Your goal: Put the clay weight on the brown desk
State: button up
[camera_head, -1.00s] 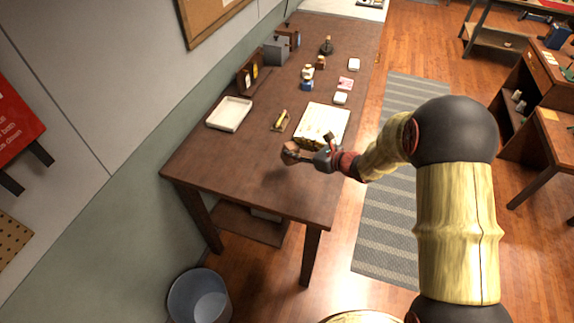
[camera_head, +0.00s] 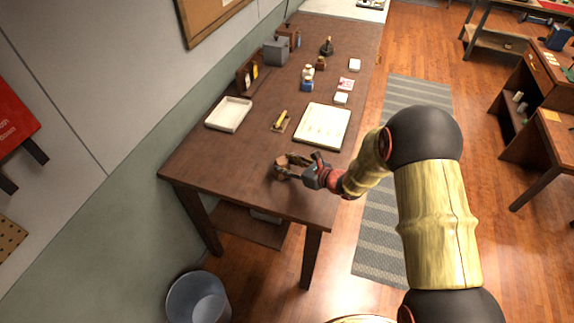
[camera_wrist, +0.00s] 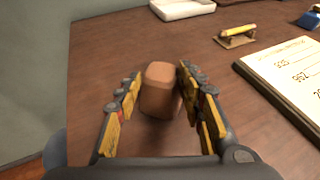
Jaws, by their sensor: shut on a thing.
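The clay weight (camera_wrist: 160,90) is a small reddish-brown block with rounded edges. In the wrist view it sits between the two fingers of my gripper (camera_wrist: 158,92), which is shut on it. The brown desk (camera_head: 240,185) is a long dark wooden table along the wall. In the head view my gripper (camera_head: 284,170) is over the near part of the desk top, low to the surface. The clay weight is mostly hidden by the fingers there. I cannot tell whether it touches the desk.
A paper pad (camera_head: 322,126) lies just beyond my gripper. A white tray (camera_head: 229,114), a yellow item on a small stand (camera_head: 281,121) and small bottles (camera_head: 308,80) stand farther back. The near left of the desk is bare. A bin (camera_head: 197,299) stands on the floor.

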jog(key=o, duration=1.5)
